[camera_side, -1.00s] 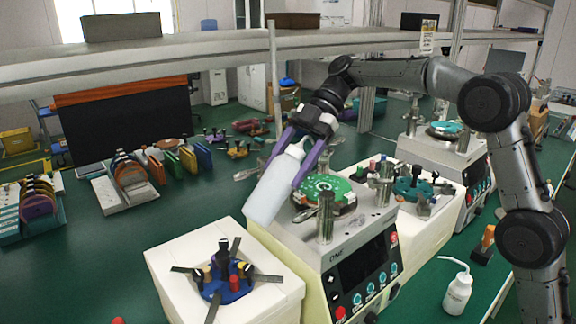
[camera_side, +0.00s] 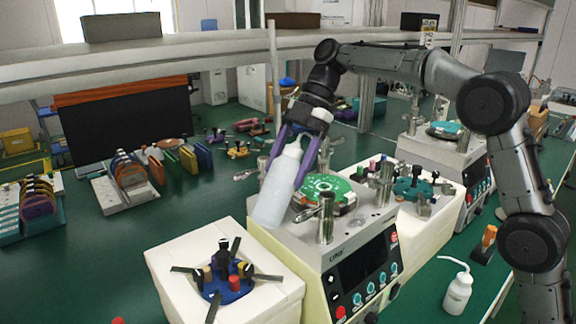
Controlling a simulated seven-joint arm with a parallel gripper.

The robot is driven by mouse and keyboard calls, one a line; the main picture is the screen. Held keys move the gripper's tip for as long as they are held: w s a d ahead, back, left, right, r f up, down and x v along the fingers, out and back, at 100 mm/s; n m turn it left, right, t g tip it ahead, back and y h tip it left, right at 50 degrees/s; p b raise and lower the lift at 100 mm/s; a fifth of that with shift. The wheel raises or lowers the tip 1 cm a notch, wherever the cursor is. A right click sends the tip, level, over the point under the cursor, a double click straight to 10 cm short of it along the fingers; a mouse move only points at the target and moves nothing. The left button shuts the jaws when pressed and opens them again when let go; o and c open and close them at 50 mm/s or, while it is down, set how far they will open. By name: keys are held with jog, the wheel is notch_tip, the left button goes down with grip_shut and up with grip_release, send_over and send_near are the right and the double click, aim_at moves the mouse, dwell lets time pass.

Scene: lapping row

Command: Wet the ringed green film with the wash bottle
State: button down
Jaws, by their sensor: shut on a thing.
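My gripper (camera_side: 297,158) is shut on a white wash bottle (camera_side: 277,190), with a purple finger on either side of its upper part. The bottle is tilted, its base toward the lower left and its top toward the upper right. It hangs at the left edge of the nearest lapping machine (camera_side: 345,245). The round green film (camera_side: 322,188) lies on top of that machine, just right of the bottle. A ring mark on the film and the bottle's nozzle tip are not clear to me.
Metal posts (camera_side: 326,218) stand around the green film. A white block with a blue fixture (camera_side: 225,283) stands at the front left. A second wash bottle (camera_side: 457,292) stands at the right. Another lapping machine (camera_side: 440,160) is behind.

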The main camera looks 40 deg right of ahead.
jog(key=shift+a+h, duration=0.1)
jog(key=shift+h, duration=1.3)
jog(key=shift+r, duration=0.1)
jog(key=shift+r, duration=3.4)
jog(key=shift+d+f+y, duration=0.1)
jog(key=shift+d+y, duration=0.2)
jog(key=shift+d, duration=0.15)
jog(key=shift+a+f, duration=0.1)
jog(key=shift+f, duration=2.2)
jog(key=shift+a+r, duration=0.15)
jog(key=shift+a, duration=0.3)
jog(key=shift+s+a+r+h, duration=0.15)
jog(key=shift+a+r+h, duration=1.4)
jog(key=shift+h, duration=0.45)
